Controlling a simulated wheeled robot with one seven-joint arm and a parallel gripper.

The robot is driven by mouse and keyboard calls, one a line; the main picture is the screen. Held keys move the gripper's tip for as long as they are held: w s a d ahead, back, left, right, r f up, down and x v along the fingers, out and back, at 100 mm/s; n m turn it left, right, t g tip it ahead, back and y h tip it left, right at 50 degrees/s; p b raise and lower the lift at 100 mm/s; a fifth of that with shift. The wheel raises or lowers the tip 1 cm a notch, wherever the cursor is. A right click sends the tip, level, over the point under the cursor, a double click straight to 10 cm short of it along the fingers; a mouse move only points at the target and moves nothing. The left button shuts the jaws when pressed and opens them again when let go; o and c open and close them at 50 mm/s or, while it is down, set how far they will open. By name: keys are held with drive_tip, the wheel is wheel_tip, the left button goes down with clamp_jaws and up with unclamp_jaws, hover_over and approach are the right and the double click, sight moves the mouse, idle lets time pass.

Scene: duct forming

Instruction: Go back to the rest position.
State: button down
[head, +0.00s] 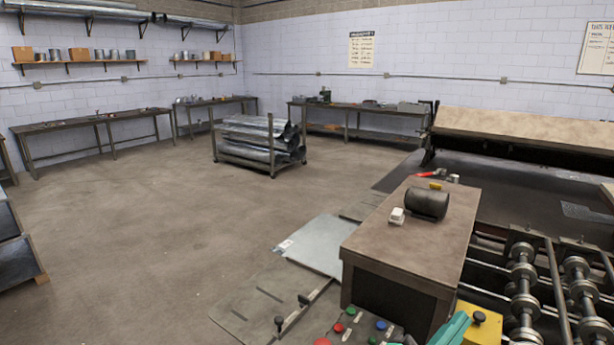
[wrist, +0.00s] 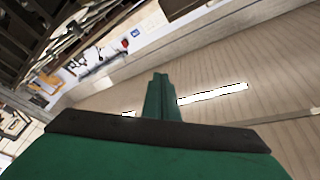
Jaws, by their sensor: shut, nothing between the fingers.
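My gripper (wrist: 160,78) shows in the wrist view as a dark crossbar with green fingers pressed together. It is shut and empty, and no object touches its fingertips. Behind it in the wrist view is a wide light brown surface (wrist: 230,75) with a bright white strip across it. A teal-green shape shows at the bottom edge of the head view; I cannot tell there how the fingers stand.
A brown-topped bench (head: 415,235) carries a dark cylinder (head: 427,204) and a small white object (head: 397,216). A roller machine (head: 525,290) stands at the right, with a button panel (head: 360,325) at the bottom. A cart of ducts (head: 258,145) stands farther back.

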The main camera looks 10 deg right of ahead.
drive_tip(key=s+a+f+n+t+y, duration=0.1)
drive_tip(key=a+f+n+t+y, duration=1)
drive_tip(key=a+f+n, duration=0.9)
drive_tip(key=s+a+f+g+y, duration=0.1)
drive_tip(key=s+a+f+y, duration=0.3)
drive_tip(key=s+a, duration=0.4)
drive_tip(key=s+a+f+n+g+y, duration=0.1)
drive_tip(key=s+a+f+y, duration=0.3)
drive_tip(key=s+a, duration=0.5)
drive_tip(key=s+f+g, duration=0.1)
drive_tip(key=s+f, duration=0.1)
drive_tip(key=s, duration=0.4)
drive_tip(key=shift+a+n+g, duration=0.15)
drive_tip(key=shift+n+g, duration=0.15)
drive_tip(key=shift+w+a, duration=0.1)
